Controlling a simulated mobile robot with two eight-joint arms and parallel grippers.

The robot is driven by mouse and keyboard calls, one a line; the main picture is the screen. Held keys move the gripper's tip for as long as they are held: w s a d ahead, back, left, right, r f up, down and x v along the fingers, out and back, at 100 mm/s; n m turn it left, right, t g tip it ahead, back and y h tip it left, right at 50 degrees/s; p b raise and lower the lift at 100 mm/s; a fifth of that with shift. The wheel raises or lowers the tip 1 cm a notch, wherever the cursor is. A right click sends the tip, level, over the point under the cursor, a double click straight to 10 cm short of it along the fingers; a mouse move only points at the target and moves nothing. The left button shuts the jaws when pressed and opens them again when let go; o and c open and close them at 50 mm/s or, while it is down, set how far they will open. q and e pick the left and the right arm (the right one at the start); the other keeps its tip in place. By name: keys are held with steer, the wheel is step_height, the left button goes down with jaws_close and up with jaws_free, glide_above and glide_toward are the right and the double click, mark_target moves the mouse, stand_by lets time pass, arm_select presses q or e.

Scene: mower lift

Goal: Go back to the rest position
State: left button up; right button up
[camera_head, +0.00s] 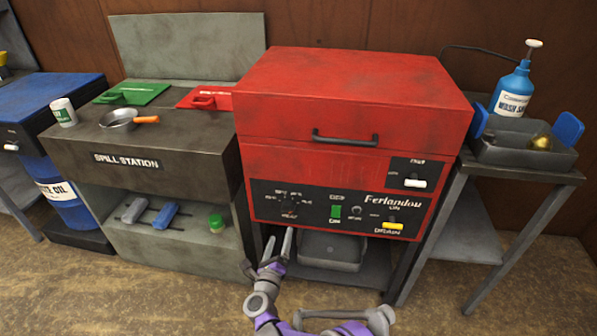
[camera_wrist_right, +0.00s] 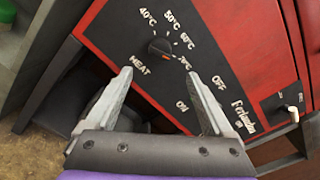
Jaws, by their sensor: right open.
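My right gripper (camera_head: 279,245) is in front of the lower front of the red machine (camera_head: 350,100). In the right wrist view the right gripper (camera_wrist_right: 165,95) is open, its two fingers apart with nothing between them. The black heat knob (camera_wrist_right: 161,48) with an orange mark lies just beyond the fingertips, on the black control panel (camera_wrist_right: 185,70). Its mark points toward the 70°C label. In the head view the panel also has a green switch (camera_head: 335,212) and a yellow drain switch (camera_head: 392,225). My left gripper is not in view.
A grey tray (camera_head: 330,252) sits under the red machine. Left is the spill station (camera_head: 180,165) with a pan (camera_head: 119,118). Right is a side table (camera_head: 470,168) with a blue wash bottle (camera_head: 513,85) and a grey bin (camera_head: 495,152). The floor (camera_head: 150,285) in front is clear.

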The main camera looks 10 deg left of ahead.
steer(key=shift+r, duration=0.1)
steer(key=s+d+r+n+g+y, duration=0.4)
steer(key=d+r+n+y, duration=0.2)
steer(key=d+r+n, duration=0.6)
steer(key=s+d+f+n+g+h, duration=0.25)
steer(key=s+d+n, duration=0.35)
steer(key=s, duration=0.5)
steer(key=s+d+f+n+g+h, duration=0.1)
steer(key=s+d+f+n+g, duration=0.25)
steer(key=s+d, duration=0.65)
steer(key=s+d+f+n+g+h, duration=0.2)
steer(key=s+d+n+g, duration=0.3)
steer(key=s, duration=0.8)
arm_select(q)
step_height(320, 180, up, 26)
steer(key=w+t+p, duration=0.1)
steer(key=p, duration=2.2)
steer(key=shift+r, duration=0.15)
arm_select(e)
step_height(320, 180, up, 27)
steer(key=w+a+t, duration=0.1)
steer(key=t, duration=0.1)
steer(key=shift+w+f+n, duration=0.2)
steer(key=shift+w+n, duration=0.2)
steer(key=shift+n, duration=0.05)
